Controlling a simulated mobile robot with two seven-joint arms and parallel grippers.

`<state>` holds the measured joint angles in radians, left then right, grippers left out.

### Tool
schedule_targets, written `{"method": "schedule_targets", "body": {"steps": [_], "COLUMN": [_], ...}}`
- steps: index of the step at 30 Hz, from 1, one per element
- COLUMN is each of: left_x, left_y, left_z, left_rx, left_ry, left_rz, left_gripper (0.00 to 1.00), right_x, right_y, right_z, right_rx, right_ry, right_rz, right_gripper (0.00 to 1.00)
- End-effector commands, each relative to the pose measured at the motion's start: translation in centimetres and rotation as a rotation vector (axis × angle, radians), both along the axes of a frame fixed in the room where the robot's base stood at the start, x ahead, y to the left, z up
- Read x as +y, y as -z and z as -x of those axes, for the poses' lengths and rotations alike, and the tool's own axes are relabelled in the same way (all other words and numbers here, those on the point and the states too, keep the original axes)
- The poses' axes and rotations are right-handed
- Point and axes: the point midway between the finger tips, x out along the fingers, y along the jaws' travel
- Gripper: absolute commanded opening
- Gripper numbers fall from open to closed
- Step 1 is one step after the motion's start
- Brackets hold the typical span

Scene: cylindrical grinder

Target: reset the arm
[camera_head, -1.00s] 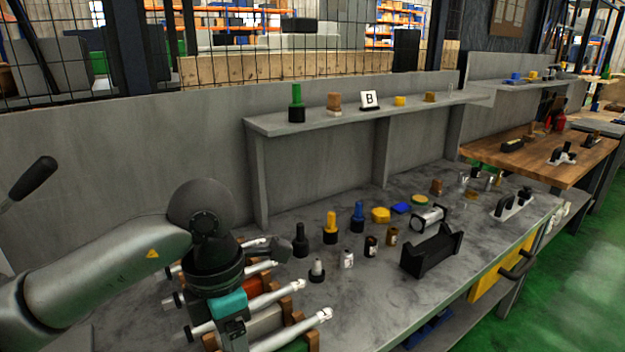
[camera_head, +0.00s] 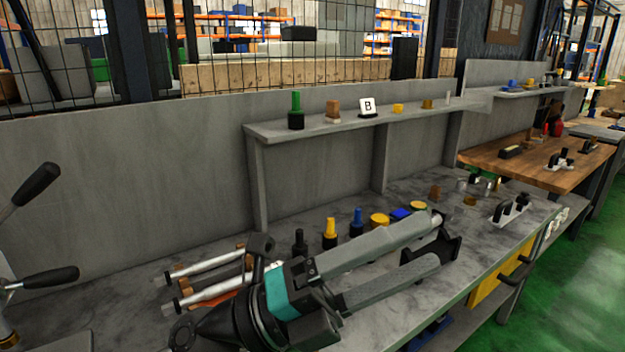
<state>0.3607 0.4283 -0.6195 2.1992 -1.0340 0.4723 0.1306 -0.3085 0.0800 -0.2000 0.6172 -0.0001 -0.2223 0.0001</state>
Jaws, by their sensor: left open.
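My left gripper (camera_head: 436,239) reaches across the front of the grey workbench (camera_head: 130,275) from the lower middle. Its two long grey fingers point right and stand apart, with nothing held between them. The far fingertips overlap the black cradle (camera_head: 448,246) in the picture; I cannot tell whether they touch it. The gripper's teal-banded body hides part of the rack with silver shafts (camera_head: 215,262) and several small items on the bench. My right gripper is not in view.
Black and yellow bottles (camera_head: 330,233) and a yellow tin (camera_head: 379,219) stand behind the fingers. A raised shelf (camera_head: 285,127) runs along the back panel. Black-handled levers (camera_head: 45,278) are at the left edge. A wooden table (camera_head: 520,160) is at the right.

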Motion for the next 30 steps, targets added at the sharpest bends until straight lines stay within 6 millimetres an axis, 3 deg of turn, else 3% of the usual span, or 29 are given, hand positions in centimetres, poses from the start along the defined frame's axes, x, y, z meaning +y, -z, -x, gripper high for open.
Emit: {"method": "schedule_targets", "body": {"steps": [4,8,12,16,19,22,27,30], "left_x": [4.0,8.5,13.4,17.6,20.2,22.3,24.1,24.4], "left_y": [-1.1,0.6,5.3,11.6,17.2,22.9,30.8,33.7], "left_z": [-4.4,-8.3,-11.2,-11.9,-10.8,-8.3,-1.9,2.0], "left_rx": [0.267,0.521,0.813,1.100,1.329,1.564,1.929,2.102], "left_ry": [-0.189,-0.368,-0.566,-0.753,-0.895,-1.032,-1.230,-1.313], "left_rz": [0.242,0.414,0.556,0.648,0.688,0.702,0.667,0.626], "left_gripper": [0.72,0.72,0.72,0.72,0.72,0.72,0.72,0.72], "right_x": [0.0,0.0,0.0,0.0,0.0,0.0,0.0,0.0], "right_y": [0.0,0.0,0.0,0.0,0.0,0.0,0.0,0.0], "right_z": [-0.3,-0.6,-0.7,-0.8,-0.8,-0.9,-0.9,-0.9], "right_rx": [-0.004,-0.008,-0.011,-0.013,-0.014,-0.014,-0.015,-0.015], "right_ry": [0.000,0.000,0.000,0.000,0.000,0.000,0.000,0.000], "right_rz": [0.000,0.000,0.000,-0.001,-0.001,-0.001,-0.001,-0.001], "right_gripper": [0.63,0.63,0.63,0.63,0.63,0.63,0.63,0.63]}}
